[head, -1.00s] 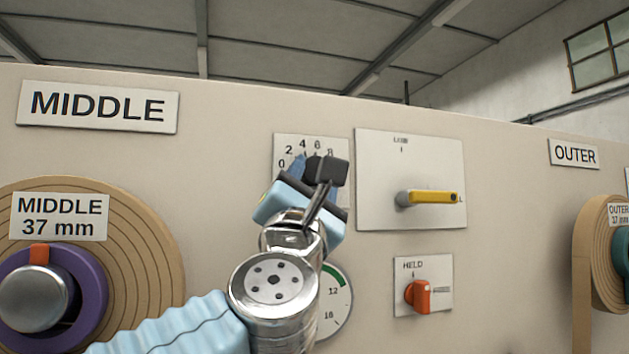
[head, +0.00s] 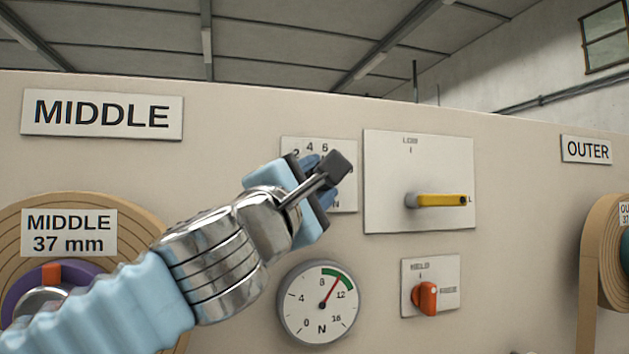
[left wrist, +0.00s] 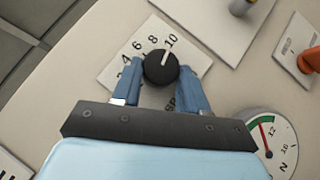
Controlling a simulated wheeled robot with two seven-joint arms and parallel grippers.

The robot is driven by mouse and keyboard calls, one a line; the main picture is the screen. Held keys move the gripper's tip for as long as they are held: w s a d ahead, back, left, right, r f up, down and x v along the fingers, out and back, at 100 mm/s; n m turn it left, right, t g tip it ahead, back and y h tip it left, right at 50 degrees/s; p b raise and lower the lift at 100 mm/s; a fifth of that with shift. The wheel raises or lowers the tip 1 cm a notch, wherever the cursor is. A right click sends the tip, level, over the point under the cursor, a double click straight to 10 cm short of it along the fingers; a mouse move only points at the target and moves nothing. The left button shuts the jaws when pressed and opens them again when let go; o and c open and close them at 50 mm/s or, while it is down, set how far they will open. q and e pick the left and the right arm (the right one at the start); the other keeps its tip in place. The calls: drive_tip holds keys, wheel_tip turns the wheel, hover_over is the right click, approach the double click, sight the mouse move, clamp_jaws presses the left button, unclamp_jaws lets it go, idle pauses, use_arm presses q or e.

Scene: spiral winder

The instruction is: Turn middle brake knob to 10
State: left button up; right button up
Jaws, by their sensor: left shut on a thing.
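The middle brake knob (left wrist: 158,70) is black and round with a white pointer line, and shows in the left wrist view. Its line points at or very near the 10 on the white scale plate (left wrist: 119,75). My left gripper (left wrist: 162,67) is shut on the knob, with one blue finger on each side. My right gripper is in neither view.
Below the plate a round gauge (head: 305,315) has its red needle in the green band. To the right are a panel with a yellow lever (head: 438,200) and an orange switch (head: 427,297). The middle roll (head: 155,225) is at left, the outer roll (head: 600,250) far right.

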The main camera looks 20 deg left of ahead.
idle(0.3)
use_arm(q)
drive_tip(key=o, duration=1.1)
drive_tip(key=shift+c, duration=0.2)
drive_tip(key=b+v, duration=0.1)
drive_tip(key=v, duration=1.2)
drive_tip(key=shift+s+f, duration=0.25)
drive_tip(key=shift+s, duration=0.1)
drive_tip(key=shift+a, duration=0.1)
